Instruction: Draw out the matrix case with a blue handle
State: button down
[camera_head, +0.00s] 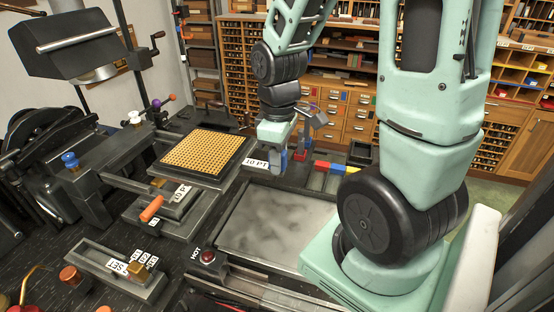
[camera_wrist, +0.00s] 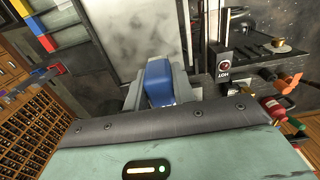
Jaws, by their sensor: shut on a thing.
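A blue handle (camera_wrist: 158,82) sits between the grey fingers of my gripper (camera_wrist: 160,92) in the wrist view. The jaws are shut on it. In the head view my gripper (camera_head: 291,157) is at the far edge of the bench, beside a "10 PT" label (camera_head: 257,163), and a little blue shows at its fingers. A dark-framed plate with a golden grid (camera_head: 205,152) lies to its left. The case body behind the blue handle is mostly hidden, and I cannot tell how far out it is.
A grey flat slab (camera_head: 270,222) lies in front of my gripper, near a red "HOT" button (camera_head: 207,257). Red, yellow and blue blocks (camera_head: 330,167) are to the right. An orange handle (camera_head: 151,208) and a casting machine (camera_head: 75,165) stand left. Wooden drawers (camera_head: 345,100) fill the back.

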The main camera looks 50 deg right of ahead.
jog(key=shift+s+d+b, duration=0.1)
jog(key=shift+s+b, duration=0.4)
jog(key=shift+b, duration=0.8)
jog(key=shift+s+d, duration=0.1)
jog(key=shift+s, duration=0.1)
jog(key=shift+s+d+b, duration=0.25)
jog(key=shift+s+b, duration=0.2)
jog(key=shift+s, duration=0.1)
jog(key=shift+s+d+b, duration=0.2)
jog(key=shift+s+b, duration=0.25)
jog(key=shift+s, duration=0.15)
jog(key=shift+r, duration=0.1)
